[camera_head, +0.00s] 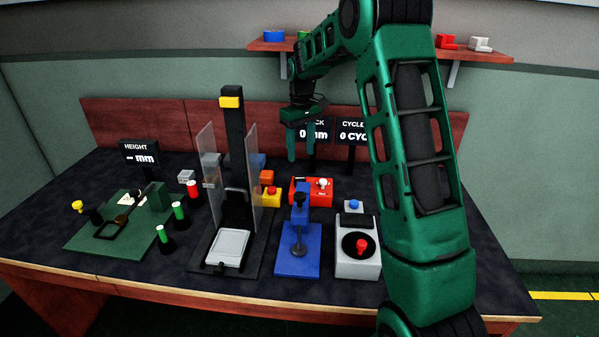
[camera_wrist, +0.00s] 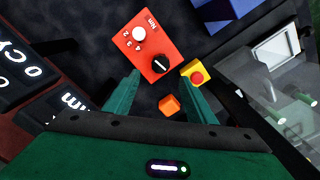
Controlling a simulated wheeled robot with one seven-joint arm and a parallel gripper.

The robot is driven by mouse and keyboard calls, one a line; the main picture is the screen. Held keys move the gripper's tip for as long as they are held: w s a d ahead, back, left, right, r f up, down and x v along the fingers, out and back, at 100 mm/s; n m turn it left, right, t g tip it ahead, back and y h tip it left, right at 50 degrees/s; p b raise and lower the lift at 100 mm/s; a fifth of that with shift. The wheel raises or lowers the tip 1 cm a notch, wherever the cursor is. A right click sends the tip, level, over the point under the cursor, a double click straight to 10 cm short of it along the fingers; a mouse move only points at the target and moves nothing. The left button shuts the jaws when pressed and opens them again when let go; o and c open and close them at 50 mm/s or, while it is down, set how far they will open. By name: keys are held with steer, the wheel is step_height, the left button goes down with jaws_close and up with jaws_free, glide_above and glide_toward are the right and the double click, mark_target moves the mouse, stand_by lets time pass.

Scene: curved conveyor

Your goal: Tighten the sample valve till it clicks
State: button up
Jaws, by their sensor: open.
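No label reading sample valve is legible, so I cannot tell which fixture it is. A red box (camera_head: 311,192) on the bench carries a white ball knob and a black round knob; in the wrist view the red box (camera_wrist: 147,48) shows the white knob (camera_wrist: 138,34) beside small markings and the black knob (camera_wrist: 160,62) with a white pointer line. A grey box (camera_head: 357,262) at the front right has a black disc with a red knob (camera_head: 361,246). My gripper (camera_head: 302,155) is open and empty above the back of the bench; its fingers (camera_wrist: 163,80) point toward the red box, apart from it.
A yellow box with red button (camera_wrist: 196,73) and an orange cube (camera_wrist: 169,104) lie near the red box. A blue stand (camera_head: 298,262), a tall black column with clear panels (camera_head: 234,130) and a green board (camera_head: 115,240) occupy the bench. Display signs (camera_head: 352,132) stand behind.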

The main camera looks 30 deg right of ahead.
mark_target(301, 178)
step_height(301, 178, down, 11)
steer(key=n, duration=0.8)
stand_by(0.4)
steer(key=shift+d+r, duration=0.1)
steer(key=c, duration=1)
